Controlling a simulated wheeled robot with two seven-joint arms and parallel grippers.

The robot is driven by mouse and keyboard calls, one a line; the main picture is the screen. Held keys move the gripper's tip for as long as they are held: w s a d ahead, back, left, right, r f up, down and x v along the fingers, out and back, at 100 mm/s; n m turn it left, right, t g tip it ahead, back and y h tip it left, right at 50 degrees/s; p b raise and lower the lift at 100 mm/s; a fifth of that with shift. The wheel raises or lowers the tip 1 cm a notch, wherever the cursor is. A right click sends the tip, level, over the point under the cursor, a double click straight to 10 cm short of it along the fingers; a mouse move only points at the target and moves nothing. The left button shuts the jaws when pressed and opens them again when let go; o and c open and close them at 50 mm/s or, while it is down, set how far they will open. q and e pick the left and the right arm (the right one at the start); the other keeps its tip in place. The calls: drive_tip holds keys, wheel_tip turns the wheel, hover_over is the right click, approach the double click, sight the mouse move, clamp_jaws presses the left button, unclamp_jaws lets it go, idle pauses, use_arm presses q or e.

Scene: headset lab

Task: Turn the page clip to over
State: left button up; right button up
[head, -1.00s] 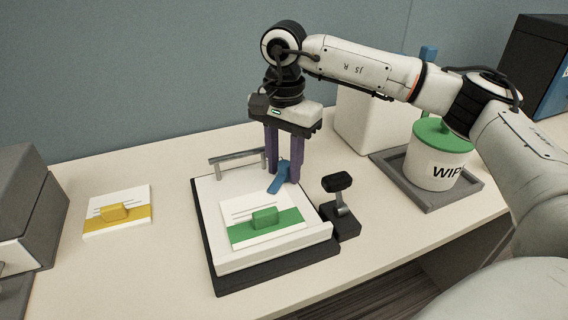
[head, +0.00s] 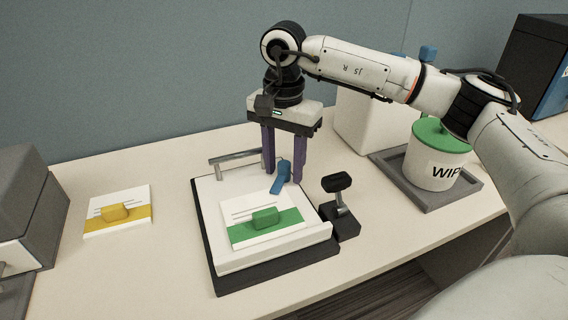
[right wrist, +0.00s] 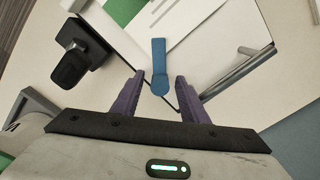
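The page clip (head: 280,180) is a small blue lever at the back right of a white board on a black base (head: 222,281). In the right wrist view the clip (right wrist: 159,62) points away from my gripper, its rounded near end close to the fingertips. My right gripper (head: 283,176) has purple fingers pointing down. It is open, with the clip's rounded end between or just ahead of the fingertips (right wrist: 158,86); a gap shows on both sides. A white page with a green band (head: 240,238) lies on the board. My left gripper is not in view.
A metal bar (head: 238,158) stands at the board's back edge, and a black-topped lever (head: 338,184) at its right. A yellow-banded card (head: 98,228) lies left. A WIPES tub (head: 432,170) stands on a grey tray right. Table between card and board is clear.

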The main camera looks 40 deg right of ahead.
sight(285, 164)
wheel_tip(285, 164, up, 10)
drive_tip(key=shift+r+p, duration=0.2)
drive_tip(key=shift+p, duration=0.25)
drive_tip(key=shift+s+f, duration=0.1)
idle(0.5)
